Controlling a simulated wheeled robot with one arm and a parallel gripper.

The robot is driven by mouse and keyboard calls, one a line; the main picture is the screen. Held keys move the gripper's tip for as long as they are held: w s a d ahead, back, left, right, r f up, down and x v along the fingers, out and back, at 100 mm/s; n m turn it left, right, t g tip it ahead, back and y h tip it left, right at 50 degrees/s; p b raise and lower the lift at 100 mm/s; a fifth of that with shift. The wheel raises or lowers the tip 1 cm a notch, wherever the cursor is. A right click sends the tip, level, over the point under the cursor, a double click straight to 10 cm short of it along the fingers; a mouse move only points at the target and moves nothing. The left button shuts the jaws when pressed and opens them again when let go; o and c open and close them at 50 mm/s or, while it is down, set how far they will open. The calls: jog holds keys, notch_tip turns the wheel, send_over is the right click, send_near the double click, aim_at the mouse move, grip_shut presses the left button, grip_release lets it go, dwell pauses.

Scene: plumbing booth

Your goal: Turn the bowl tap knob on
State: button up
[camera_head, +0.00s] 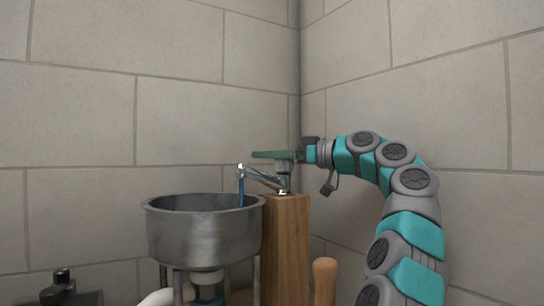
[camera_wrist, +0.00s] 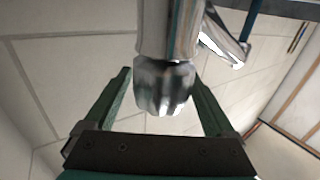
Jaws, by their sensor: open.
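The tap (camera_head: 262,179) is chrome and stands on a wooden post, its spout reaching left over the metal bowl (camera_head: 203,238). A thin blue strip (camera_head: 241,189) hangs from the spout's end into the bowl; I cannot tell whether it is water. In the wrist view, the faceted chrome knob (camera_wrist: 163,88) lies between the green fingers of my gripper (camera_wrist: 158,76). The fingers are open, one on each side, with visible gaps to the knob. In the head view, my gripper (camera_head: 272,155) is level at the top of the tap, and its fingers partly hide the knob.
The wooden post (camera_head: 288,250) stands directly right of the bowl. A rounded wooden handle (camera_head: 325,280) rises at the front, between the post and my arm. A dark object (camera_head: 60,290) is at the lower left. Block walls meet in a corner close behind.

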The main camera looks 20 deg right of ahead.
jog(key=s+a+r+b, duration=0.1)
jog(key=s+r+b, duration=0.1)
jog(key=s, duration=0.6)
jog(key=s+a+r+b, duration=0.1)
jog(key=s+r+b, duration=0.1)
jog(key=s, duration=0.5)
jog(key=shift+s+a+b, duration=0.3)
jog(key=shift+s+b, duration=0.1)
jog(key=shift+b, duration=0.2)
jog(key=shift+r, duration=0.15)
